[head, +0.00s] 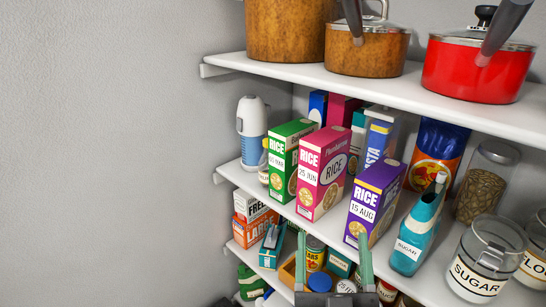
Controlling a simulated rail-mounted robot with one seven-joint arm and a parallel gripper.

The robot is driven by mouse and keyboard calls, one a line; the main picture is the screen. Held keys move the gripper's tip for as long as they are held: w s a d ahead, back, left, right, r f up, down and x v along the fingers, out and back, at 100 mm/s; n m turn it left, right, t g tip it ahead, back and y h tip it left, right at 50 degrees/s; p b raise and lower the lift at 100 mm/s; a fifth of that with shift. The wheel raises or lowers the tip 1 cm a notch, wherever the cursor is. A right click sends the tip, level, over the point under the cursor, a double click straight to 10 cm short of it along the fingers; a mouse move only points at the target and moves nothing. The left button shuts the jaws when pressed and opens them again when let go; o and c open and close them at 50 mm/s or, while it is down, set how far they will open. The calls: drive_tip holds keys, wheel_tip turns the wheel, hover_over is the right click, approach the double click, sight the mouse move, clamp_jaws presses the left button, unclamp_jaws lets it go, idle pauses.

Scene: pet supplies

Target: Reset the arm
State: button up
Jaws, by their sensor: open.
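My gripper (333,243) is at the bottom of the head view, in front of the shelves. Its two greenish fingers point up in the picture and stand wide apart. Nothing is held between them; cans on the lower shelf show through the gap. The purple rice box (375,203) stands upright on the middle shelf just above and behind the fingers. I cannot tell the exact depth between the fingers and the shelf edge. Most of my arm is out of view.
Pink (322,174) and green (289,160) rice boxes, a teal sugar pack (418,228) and a glass sugar jar (487,262) crowd the middle shelf (270,200). A red pot (477,72) stands on the upper shelf. The left shows bare wall.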

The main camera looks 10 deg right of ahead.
drive_tip(key=s+a+r+n+y, duration=0.1)
drive_tip(key=s+a+r+y, duration=0.15)
drive_tip(key=a+r, duration=0.3)
drive_tip(key=s+a+r+n+t+y, duration=0.1)
drive_tip(key=s+a+r+y, duration=0.1)
drive_tip(key=s+a+r, duration=0.35)
drive_tip(key=s+a+r+n+y, duration=0.1)
drive_tip(key=a+r+y, duration=0.1)
drive_tip(key=a+r, duration=0.35)
wheel_tip(320, 180, up, 19)
drive_tip(key=s+d+m+p, duration=0.1)
drive_tip(key=d+p, duration=0.1)
drive_tip(key=p, duration=1.4)
drive_tip(key=shift+r+h, duration=0.2)
drive_tip(key=shift+h, duration=0.25)
drive_tip(key=shift+s, duration=0.1)
